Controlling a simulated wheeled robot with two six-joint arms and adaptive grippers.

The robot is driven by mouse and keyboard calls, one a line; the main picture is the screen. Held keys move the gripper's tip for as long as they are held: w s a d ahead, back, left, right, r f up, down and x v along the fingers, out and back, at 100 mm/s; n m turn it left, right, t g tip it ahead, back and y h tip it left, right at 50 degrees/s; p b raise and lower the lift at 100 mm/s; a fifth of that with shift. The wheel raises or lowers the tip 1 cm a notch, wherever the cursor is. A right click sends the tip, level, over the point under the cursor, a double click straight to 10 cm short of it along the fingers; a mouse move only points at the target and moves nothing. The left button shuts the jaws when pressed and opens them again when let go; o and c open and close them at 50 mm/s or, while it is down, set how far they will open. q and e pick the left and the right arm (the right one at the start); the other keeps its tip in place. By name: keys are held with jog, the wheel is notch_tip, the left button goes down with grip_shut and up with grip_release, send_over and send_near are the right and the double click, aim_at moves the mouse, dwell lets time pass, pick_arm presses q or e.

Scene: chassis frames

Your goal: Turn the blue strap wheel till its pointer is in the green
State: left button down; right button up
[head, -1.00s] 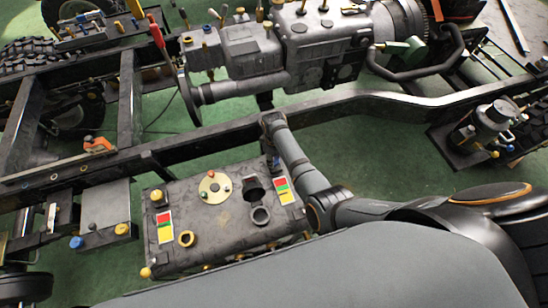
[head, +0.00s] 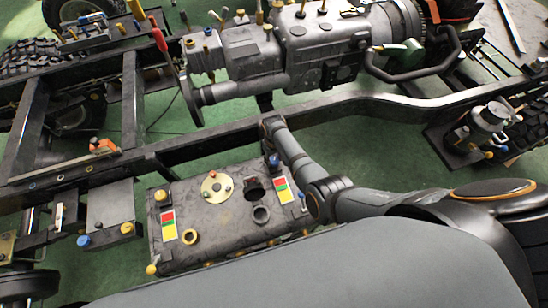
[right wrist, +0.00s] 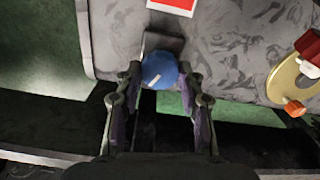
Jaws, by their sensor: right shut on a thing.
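The blue strap wheel (head: 273,160) is a small round knob at the far right corner of the grey tank. In the right wrist view the blue strap wheel (right wrist: 158,68) sits between my fingertips, with a short white mark on its face. My right gripper (right wrist: 160,80) is shut on it, one finger on each side. In the head view my right gripper is mostly hidden by its own arm. A red, green and yellow label (head: 283,189) lies beside the wheel; only its red end (right wrist: 172,5) shows in the wrist view. I cannot tell which colour the pointer is at. My left gripper is not in view.
The tank top (head: 215,240) also carries a round cream plate (head: 216,187), a yellow ring (head: 190,237), a dark opening and a second coloured label (head: 168,225). A dark frame rail (head: 220,137) runs behind the tank. Green floor shows to the right.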

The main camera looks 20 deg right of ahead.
aim_at(274, 160)
dwell(0.3)
jog(key=o, duration=1.2)
jog(key=shift+c, duration=0.2)
notch_tip(274, 160, up, 8)
jog(key=shift+f, duration=0.25)
